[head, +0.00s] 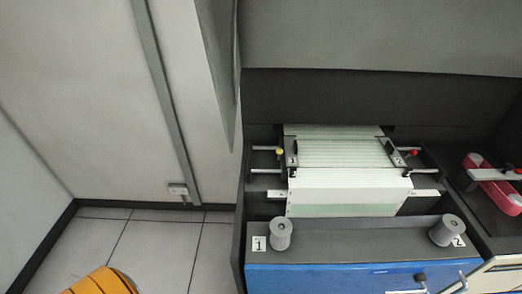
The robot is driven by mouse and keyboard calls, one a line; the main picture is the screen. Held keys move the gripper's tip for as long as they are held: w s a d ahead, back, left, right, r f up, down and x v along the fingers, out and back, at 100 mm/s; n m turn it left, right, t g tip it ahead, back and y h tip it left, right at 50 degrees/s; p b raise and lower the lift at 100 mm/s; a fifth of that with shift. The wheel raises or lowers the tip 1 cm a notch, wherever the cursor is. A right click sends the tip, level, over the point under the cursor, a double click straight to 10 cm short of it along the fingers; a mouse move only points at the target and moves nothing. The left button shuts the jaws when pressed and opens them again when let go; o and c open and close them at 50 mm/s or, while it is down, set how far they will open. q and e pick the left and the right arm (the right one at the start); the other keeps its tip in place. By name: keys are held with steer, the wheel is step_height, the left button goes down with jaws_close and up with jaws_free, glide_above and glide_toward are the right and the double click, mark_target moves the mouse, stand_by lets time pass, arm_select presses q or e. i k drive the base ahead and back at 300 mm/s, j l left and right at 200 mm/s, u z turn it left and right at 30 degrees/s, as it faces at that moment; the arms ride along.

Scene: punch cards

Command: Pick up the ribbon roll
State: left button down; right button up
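The left spool (280,234) is beside a label marked 1. The right spool (447,230) is beside a label marked 2. Neither of my grippers shows in the head view.
Striped paper (340,155) lies in the machine's middle, between metal rods and clamps. A blue panel (320,279) with a lever fronts the machine. Tiled floor (155,245) is open at left; an orange, dark-striped object is cut off below.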

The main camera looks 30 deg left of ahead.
mark_target(279, 239)
steer(key=j+u, duration=0.15)
steer(key=u, duration=0.4)
steer(key=k+l+u, duration=0.2)
steer(key=l, duration=0.2)
steer(key=l+u, duration=0.2)
steer(key=l, duration=0.25)
steer(key=k+l+u, duration=0.2)
steer(key=k+l, duration=0.05)
steer(key=l, duration=0.1)
